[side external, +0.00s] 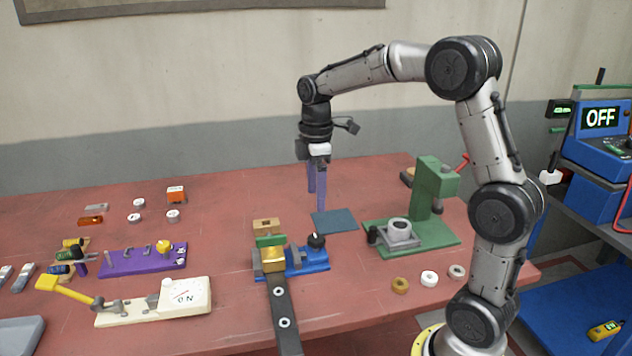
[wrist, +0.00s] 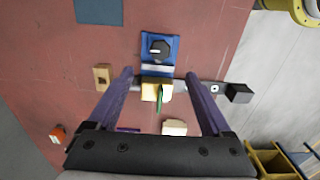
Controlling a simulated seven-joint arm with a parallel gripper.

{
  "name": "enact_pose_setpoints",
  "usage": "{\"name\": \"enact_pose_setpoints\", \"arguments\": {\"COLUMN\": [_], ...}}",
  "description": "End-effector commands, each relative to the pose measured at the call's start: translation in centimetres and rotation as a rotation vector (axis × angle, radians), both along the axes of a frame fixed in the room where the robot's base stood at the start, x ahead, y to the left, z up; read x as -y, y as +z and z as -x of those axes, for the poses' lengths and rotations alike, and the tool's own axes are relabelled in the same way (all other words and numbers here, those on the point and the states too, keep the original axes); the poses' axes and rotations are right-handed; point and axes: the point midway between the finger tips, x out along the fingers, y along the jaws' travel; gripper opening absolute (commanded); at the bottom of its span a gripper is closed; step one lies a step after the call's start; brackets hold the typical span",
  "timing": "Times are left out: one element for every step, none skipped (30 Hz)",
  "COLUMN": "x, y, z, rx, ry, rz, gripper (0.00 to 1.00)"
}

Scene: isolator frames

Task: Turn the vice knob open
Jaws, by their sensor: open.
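The vice has a blue base (side external: 312,262) and a round black knob (side external: 316,241) on its right part. In the wrist view the knob (wrist: 159,50) carries a pale mark pointing left, and the blue base (wrist: 172,42) shows around it. A brass block (side external: 273,260) and a green plate (side external: 270,240) sit at the vice's left part; the brass block (wrist: 149,92) lies between my fingers in the wrist view. My gripper (side external: 316,198) points down with its two purple fingers apart and empty, above and behind the knob, not touching it. The fingers (wrist: 160,75) spread either side of the vice in the wrist view.
A dark strip with light rings (side external: 281,310) runs from the vice over the table's front edge. A green press (side external: 436,190) stands to the right, a purple rack (side external: 130,260) and a cream switch box (side external: 185,297) to the left. A flat blue-grey mat (side external: 334,221) lies behind the vice.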

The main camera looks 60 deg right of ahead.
Motion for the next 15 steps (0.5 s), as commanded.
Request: {"name": "enact_pose_setpoints", "arguments": {"x": [0.0, 0.0, 0.0, 0.0, 0.0, 0.0, 0.0, 0.0, 0.0, 0.0, 0.0, 0.0, 0.0, 0.0, 0.0], "y": [0.7, 1.1, 1.4, 1.7, 1.8, 2.0, 2.1, 2.2, 2.3, 2.3, 2.3, 2.3, 2.3, 2.3, 2.3], "z": [-0.1, -0.1, -0.1, 0.0, 0.0, 0.0, 0.0, 0.0, 0.0, 0.0, 0.0, 0.0, 0.0, 0.0, 0.0], "rx": [0.002, 0.003, 0.002, 0.001, 0.001, 0.001, 0.001, 0.000, 0.000, 0.000, 0.000, -0.001, -0.001, 0.000, 0.000], "ry": [0.000, 0.000, 0.000, 0.000, 0.000, 0.000, 0.000, 0.000, 0.000, 0.000, 0.000, 0.000, 0.000, 0.000, 0.000], "rz": [0.001, 0.001, 0.001, 0.001, 0.001, 0.001, 0.001, 0.000, 0.000, 0.000, 0.000, -0.001, -0.001, 0.000, 0.000], "gripper": [0.83, 0.83, 0.83, 0.83, 0.83, 0.83, 0.83, 0.83, 0.83, 0.83, 0.83, 0.83, 0.83, 0.83, 0.83]}}
